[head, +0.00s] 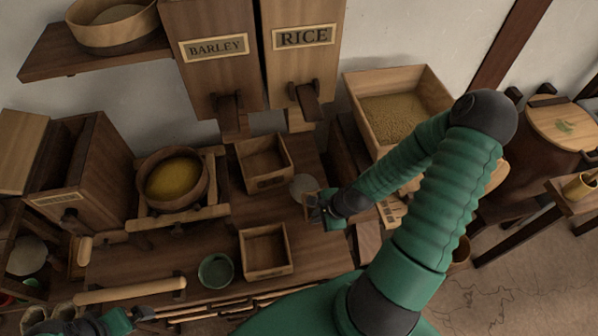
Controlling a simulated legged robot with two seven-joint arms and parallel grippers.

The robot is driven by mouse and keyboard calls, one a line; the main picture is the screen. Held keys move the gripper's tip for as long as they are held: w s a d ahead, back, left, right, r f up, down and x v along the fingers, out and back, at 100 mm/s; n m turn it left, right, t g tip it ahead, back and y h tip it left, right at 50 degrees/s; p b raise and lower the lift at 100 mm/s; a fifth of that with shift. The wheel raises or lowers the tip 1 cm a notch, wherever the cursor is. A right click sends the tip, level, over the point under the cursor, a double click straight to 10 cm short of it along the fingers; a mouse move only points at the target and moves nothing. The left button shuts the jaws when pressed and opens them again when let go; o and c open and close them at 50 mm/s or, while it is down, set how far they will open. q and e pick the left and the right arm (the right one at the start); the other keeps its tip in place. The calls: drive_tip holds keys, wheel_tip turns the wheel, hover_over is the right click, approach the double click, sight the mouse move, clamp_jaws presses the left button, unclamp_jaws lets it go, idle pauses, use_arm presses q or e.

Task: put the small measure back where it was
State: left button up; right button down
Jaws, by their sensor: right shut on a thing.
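My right gripper (322,212) is over the right part of the wooden bench, shut on a small wooden piece (310,198) that looks like the small measure. The gripper hides much of it. A pale round disc (302,183) lies just behind it on the bench. Two square wooden boxes stand to the left: one at the back (284,180), under the chutes, and one at the front (267,273). Both look empty. My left gripper (138,315) is low at the left, near the bench's front edge, and its jaws are too small to read.
Barley (217,47) and rice (304,38) bins hang above the bench (215,240). A round sieve (145,193) with yellow grain sits left. A green bowl (216,270) is at the front. A grain crate (428,82) stands back right, and a side table with a brass cup (580,186) far right.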

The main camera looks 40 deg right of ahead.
drive_tip(key=shift+w+d, duration=0.15)
drive_tip(key=w+d, duration=0.2)
drive_tip(key=w, duration=0.1)
drive_tip(key=w+d, duration=0.1)
drive_tip(key=w, duration=0.1)
drive_tip(key=shift+d+r+p, duration=0.1)
drive_tip(key=shift+d+p, duration=0.15)
drive_tip(key=shift+p, duration=0.15)
drive_tip(key=w+d, duration=0.1)
drive_tip(key=w, duration=0.1)
drive_tip(key=w+d, duration=0.1)
drive_tip(key=w, duration=0.2)
drive_tip(key=w+d+p, duration=0.1)
drive_tip(key=w+d, duration=0.1)
drive_tip(key=w, duration=0.1)
drive_tip(key=shift+w+d, duration=0.35)
drive_tip(key=shift+w, duration=0.25)
drive_tip(key=shift+w+d, duration=0.35)
drive_tip(key=shift+w, duration=0.25)
wheel_tip(320, 180, down, 3)
drive_tip(key=shift+s+p, duration=0.1)
drive_tip(key=shift+p, duration=0.4)
drive_tip(key=shift+f, duration=0.25)
use_arm(q)
drive_tip(key=r, duration=0.3)
drive_tip(key=shift+s+d, duration=0.15)
drive_tip(key=shift+d, duration=0.25)
